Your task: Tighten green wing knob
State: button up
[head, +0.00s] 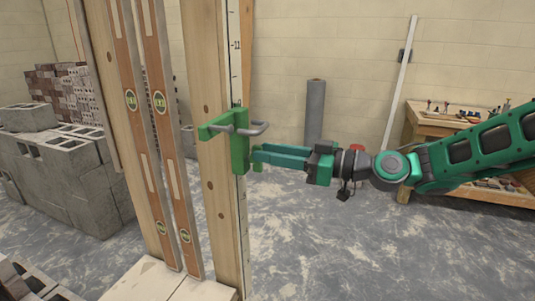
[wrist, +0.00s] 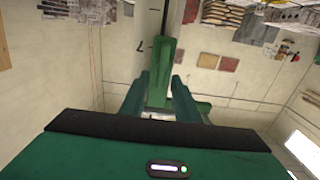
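A green clamp bracket (head: 238,150) sits on the upright wooden post, with a grey bent bar (head: 243,130) across its top. A small green piece, which looks like the wing knob (head: 257,163), shows at the bracket's right side, partly hidden by my fingers. My gripper (head: 258,151) reaches in level from the right, its tips close beside the bracket. In the wrist view, the two green fingers of my gripper (wrist: 159,80) are apart, with the bracket (wrist: 161,65) seen between them. I cannot tell whether the fingertips touch the knob.
The post (head: 208,90) carries a marked scale along its right edge. Two wooden levels (head: 163,110) lean left of it. Grey blocks (head: 65,170) are stacked farther left. A workbench (head: 430,122) with tools stands behind my arm.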

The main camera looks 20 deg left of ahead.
jog(key=shift+a, duration=0.65)
grip_shut()
